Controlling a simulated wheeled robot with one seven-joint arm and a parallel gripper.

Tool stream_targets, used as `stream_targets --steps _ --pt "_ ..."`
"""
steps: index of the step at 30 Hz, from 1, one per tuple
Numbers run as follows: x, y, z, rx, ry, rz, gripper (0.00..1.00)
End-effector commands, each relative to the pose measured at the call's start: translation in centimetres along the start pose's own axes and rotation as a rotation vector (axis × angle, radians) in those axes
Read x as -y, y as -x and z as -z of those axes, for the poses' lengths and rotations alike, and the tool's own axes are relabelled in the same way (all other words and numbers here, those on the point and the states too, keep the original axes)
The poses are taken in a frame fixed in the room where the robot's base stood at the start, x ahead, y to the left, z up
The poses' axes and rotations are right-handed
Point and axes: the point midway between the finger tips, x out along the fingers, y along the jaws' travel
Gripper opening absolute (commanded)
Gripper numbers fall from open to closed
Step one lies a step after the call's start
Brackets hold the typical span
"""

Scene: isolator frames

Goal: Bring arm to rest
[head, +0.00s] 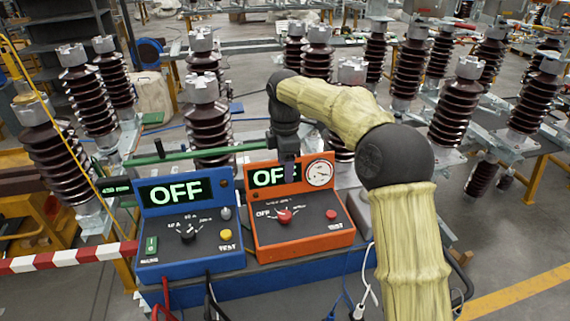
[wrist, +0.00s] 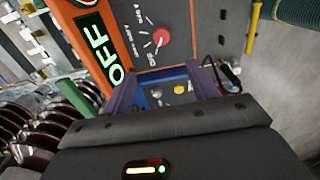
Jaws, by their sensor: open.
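My arm, in a pale yellow sleeve with dark joints, arches in from the right in the head view. My gripper (head: 289,172) points down in front of the orange tester (head: 306,236) and hides part of its OFF display. In the wrist view the purple fingers of my gripper (wrist: 163,90) stand apart, with nothing held between them. The blue tester (head: 190,263) is to the left, also reading OFF. Its yellow button (wrist: 180,88) shows between the fingers in the wrist view. The orange tester's red knob (head: 284,215) is in plain sight and points toward its OFF mark.
A green bar (head: 190,154) runs behind the testers, close to my gripper. Brown ribbed insulators (head: 207,130) stand behind and to both sides. Cables (head: 366,285) hang at the front. A red-and-white barrier (head: 60,257) is at left. Floor (head: 500,240) is open at right.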

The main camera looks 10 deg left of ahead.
Motion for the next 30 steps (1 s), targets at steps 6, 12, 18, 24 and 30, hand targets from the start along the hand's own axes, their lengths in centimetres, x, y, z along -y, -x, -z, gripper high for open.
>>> stream_targets --steps 6,12,18,24,30 --pt "0.0 -0.1 0.1 0.0 0.0 0.0 0.59" --pt "1.0 -0.3 -0.9 0.01 -0.08 -0.011 0.59" --pt "4.2 -1.5 -4.0 0.022 -0.337 -0.04 0.59" --pt "8.9 -3.0 -7.7 0.018 -0.661 -0.076 0.59" --pt "14.7 -4.6 -11.3 -0.002 -1.009 -0.115 0.59"
